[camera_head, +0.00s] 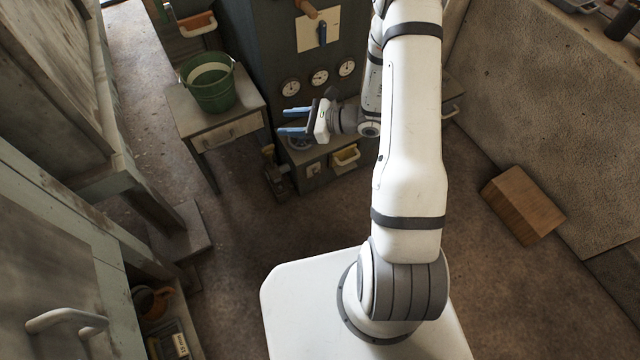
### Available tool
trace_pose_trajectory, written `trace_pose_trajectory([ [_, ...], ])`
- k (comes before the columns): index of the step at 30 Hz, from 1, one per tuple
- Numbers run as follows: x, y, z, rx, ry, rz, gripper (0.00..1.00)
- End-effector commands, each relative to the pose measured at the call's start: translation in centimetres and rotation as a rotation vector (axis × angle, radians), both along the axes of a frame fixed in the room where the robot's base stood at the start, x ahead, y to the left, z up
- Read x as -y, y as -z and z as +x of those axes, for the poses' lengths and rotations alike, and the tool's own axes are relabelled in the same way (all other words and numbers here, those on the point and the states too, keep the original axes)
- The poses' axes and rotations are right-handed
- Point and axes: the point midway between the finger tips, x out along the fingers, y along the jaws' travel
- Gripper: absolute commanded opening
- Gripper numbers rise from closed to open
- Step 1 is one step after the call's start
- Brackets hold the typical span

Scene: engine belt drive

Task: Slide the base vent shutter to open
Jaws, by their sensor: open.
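The dark grey machine (270,40) stands at the top centre, with a row of round gauges (319,77) on its front. Its low base (325,177) carries a small pale plate (312,169) and, behind my gripper, a round part. I cannot tell which part of the base is the vent shutter, or how far open it stands. My gripper (281,122) points left in front of the machine, above the base. Its two blue fingers are apart, with nothing visible between them. The gripper and arm hide part of the base's top and the machine's front.
A green bucket (209,85) stands on a small table (230,128) to the left. A wooden block (522,205) lies on the floor at right. Floor before the machine is clear.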

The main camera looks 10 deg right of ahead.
Motion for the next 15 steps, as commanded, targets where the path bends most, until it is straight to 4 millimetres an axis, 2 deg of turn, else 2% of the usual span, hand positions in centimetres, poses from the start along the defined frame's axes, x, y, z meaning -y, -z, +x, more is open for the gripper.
trace_pose_trajectory([
  [1,0.9,5.2,0.6,-0.05,0.081,0.035,0.44],
  [5,3.5,14.0,2.0,-0.144,0.298,0.11,0.44],
  [6,4.4,16.8,2.1,-0.171,0.365,0.127,0.44],
  [8,5.8,21.1,2.1,-0.211,0.467,0.15,0.44],
  [9,6.7,23.8,2.0,-0.237,0.532,0.161,0.44],
  [12,8.8,29.8,1.2,-0.288,0.675,0.181,0.44],
  [15,10.4,34.0,0.3,-0.323,0.783,0.188,0.44],
])
